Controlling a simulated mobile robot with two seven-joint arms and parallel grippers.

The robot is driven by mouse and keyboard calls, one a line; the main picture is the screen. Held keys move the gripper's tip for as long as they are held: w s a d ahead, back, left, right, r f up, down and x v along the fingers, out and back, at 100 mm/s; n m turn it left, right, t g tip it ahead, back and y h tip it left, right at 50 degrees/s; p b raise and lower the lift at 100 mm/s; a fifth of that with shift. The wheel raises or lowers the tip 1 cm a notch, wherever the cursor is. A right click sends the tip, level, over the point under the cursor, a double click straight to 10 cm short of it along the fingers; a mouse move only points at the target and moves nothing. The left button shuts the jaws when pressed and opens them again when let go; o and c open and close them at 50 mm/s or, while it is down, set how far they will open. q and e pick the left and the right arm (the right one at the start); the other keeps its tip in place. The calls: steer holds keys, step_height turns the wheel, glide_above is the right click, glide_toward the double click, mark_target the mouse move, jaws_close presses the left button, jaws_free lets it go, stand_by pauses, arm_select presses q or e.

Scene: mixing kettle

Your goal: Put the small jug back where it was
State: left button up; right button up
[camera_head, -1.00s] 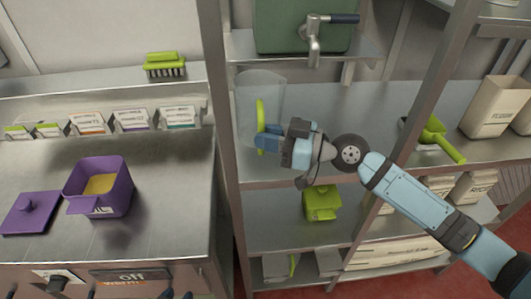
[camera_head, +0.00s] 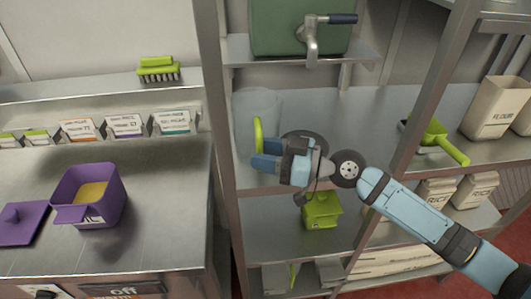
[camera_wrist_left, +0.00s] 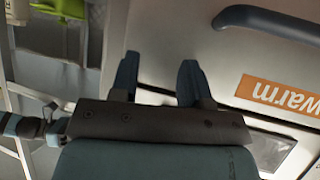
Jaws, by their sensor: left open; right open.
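A clear jug (camera_head: 258,108) with a lime-green handle stands upright on the middle shelf, near the left post. My right gripper (camera_head: 262,154) is open, its blue fingers just below and beside the handle in the picture. I cannot tell whether a finger still touches the handle. The gripper hides the lower part of the jug's handle side. My left gripper (camera_wrist_left: 160,70) is open and empty in the left wrist view, in front of a metal panel with an orange "warm" label.
The shelf (camera_head: 350,120) has free room right of the jug; a green scoop (camera_head: 437,140) and flour bin (camera_head: 495,108) lie farther right. A green container (camera_head: 321,209) is one shelf below. A purple tub (camera_head: 90,197) stands on the left counter. Metal posts flank the shelf.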

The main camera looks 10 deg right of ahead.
steer(key=shift+r, duration=0.2)
steer(key=shift+d+f, duration=0.1)
steer(key=shift+d, duration=0.1)
arm_select(q)
steer(key=f+b, duration=0.1)
steer(key=b, duration=0.2)
steer(key=shift+w, duration=0.15)
steer(key=shift+d+r, duration=0.1)
arm_select(e)
steer(key=v, duration=1.1)
steer(key=shift+s+d, duration=0.2)
steer(key=shift+d, duration=0.05)
